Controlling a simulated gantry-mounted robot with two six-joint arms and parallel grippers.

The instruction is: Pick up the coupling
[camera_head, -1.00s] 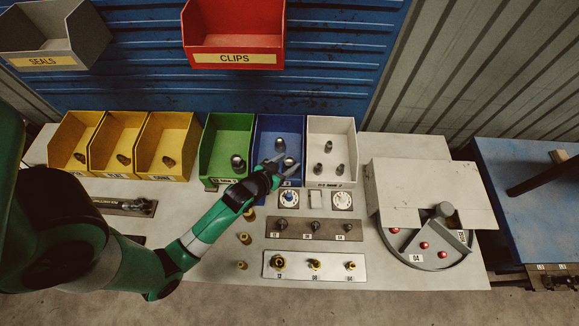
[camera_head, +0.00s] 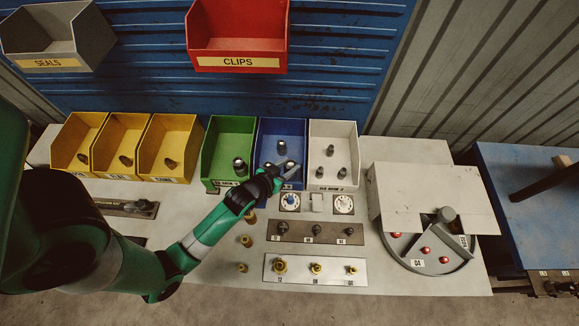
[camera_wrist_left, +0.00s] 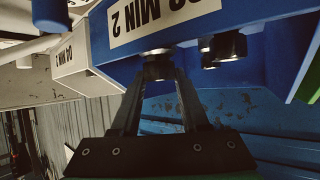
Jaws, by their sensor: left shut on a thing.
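The blue bin (camera_head: 300,132) stands in the row on the table and holds several metal couplings. One coupling (camera_head: 282,148) stands near the back of the bin. My left gripper (camera_head: 288,170) reaches over the bin's front. In the left wrist view, my left gripper (camera_wrist_left: 158,75) is shut on a dark metal coupling (camera_wrist_left: 158,65) at its fingertips, close to the bin's front wall. Another coupling (camera_wrist_left: 222,48) is beside it, apart from the fingers. The lower part of the held coupling is partly hidden by the fingers.
The green bin (camera_head: 213,140) and the white bin (camera_head: 352,135) flank the blue one closely. Two dials and a plate with brass fittings (camera_head: 300,275) lie in front. A round tray (camera_head: 400,252) with red-topped parts is at the right.

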